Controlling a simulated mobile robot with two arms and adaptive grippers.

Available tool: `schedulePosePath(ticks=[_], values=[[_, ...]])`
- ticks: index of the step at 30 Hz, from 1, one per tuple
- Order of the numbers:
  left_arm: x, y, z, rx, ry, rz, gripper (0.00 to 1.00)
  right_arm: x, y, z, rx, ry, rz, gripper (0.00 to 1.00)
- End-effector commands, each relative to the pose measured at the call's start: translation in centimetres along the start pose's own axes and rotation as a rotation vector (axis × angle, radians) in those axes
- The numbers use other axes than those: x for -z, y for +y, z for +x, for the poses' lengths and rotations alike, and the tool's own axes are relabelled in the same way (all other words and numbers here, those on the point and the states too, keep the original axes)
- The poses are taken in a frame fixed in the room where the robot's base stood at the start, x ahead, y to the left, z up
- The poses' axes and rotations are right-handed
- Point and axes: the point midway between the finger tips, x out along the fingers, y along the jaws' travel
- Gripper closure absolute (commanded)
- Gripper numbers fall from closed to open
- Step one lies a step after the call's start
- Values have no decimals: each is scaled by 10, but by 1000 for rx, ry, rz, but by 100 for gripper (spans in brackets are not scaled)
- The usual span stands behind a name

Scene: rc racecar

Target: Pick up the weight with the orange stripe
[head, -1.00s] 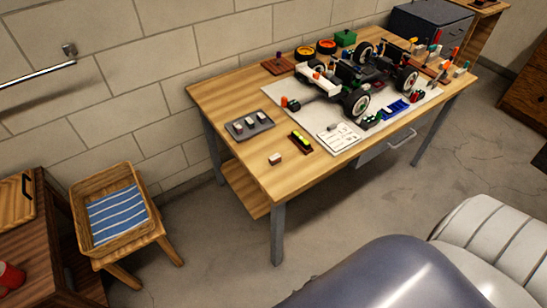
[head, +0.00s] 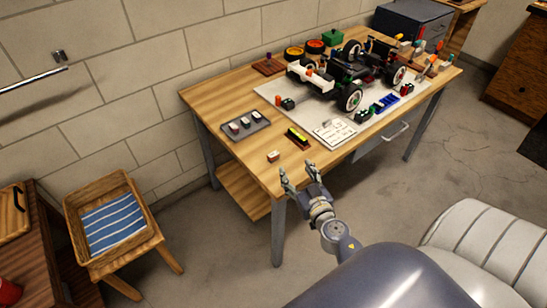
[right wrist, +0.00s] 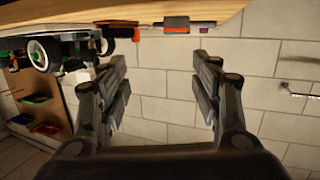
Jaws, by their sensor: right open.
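A small pale block (head: 273,156) with a reddish-orange patch sits alone near the table's front left corner; it looks like the weight with the orange stripe. My right gripper (head: 298,172) is open and empty, just off the table's front edge, short of the block. Its two fingers (right wrist: 160,78) stand wide apart in the wrist view, with only wall between them. My left gripper is not in view.
A grey tray (head: 262,125) with several small weights lies behind the block. A dark holder with a yellow-green part (head: 297,138) is to its right. A white card (head: 335,132) and an RC car (head: 352,72) lie farther right. The wooden table edge (head: 330,160) is close to my gripper.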

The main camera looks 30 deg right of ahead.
Motion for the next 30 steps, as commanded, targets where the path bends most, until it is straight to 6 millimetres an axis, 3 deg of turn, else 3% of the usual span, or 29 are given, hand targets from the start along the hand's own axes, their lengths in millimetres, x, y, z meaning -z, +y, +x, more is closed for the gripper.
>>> schedulePosePath(ticks=[8,18,26,30], values=[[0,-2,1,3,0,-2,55,-17,-13,10,134,-34,16,41],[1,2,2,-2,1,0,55,-20,-20,55,141,-38,19,41],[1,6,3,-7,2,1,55,-19,-22,71,141,-37,18,41],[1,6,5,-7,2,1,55,-18,-23,90,141,-36,16,41]])
